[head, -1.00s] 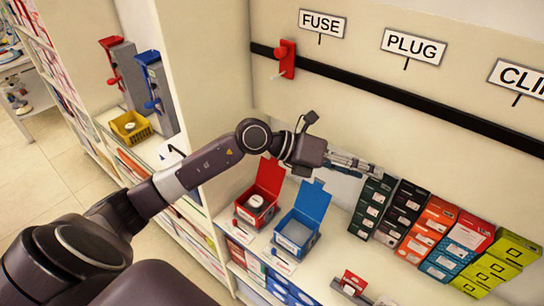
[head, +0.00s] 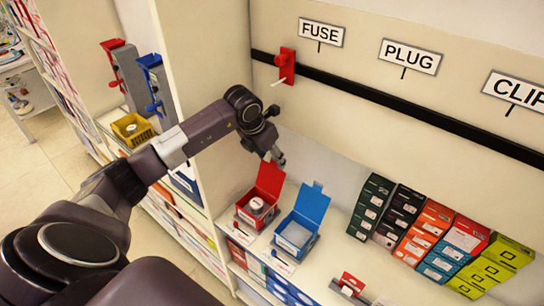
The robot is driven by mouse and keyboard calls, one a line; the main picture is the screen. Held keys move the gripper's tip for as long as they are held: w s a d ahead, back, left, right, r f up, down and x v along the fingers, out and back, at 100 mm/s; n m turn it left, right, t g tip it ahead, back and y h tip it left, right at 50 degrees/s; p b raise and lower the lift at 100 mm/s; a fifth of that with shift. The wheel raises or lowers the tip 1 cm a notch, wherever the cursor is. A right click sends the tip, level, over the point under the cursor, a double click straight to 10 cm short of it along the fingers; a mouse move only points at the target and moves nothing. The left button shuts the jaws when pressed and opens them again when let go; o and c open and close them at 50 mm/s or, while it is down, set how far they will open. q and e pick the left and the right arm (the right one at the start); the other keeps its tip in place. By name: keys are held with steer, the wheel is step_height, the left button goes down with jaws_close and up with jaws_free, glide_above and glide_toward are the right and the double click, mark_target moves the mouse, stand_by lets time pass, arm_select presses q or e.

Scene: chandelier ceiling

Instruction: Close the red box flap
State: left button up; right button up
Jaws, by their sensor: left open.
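The red box (head: 256,210) stands on the shelf with its flap (head: 270,179) raised at the back. A round white item (head: 256,204) lies inside it. My left gripper (head: 280,160) is above and just behind the raised red flap, pointing down. Its fingers are small and partly hidden by the wrist in the head view. I cannot tell whether it touches the flap. My right gripper is not in view.
A blue box (head: 295,235) with its flap (head: 312,202) raised stands right beside the red box. Stacked coloured cartons (head: 424,227) line the shelf to the right. A small red holder (head: 350,284) stands near the front. A red hook (head: 286,65) is on the wall.

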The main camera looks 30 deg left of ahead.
arm_select(q)
steer(key=shift+x, duration=0.8)
jaws_close()
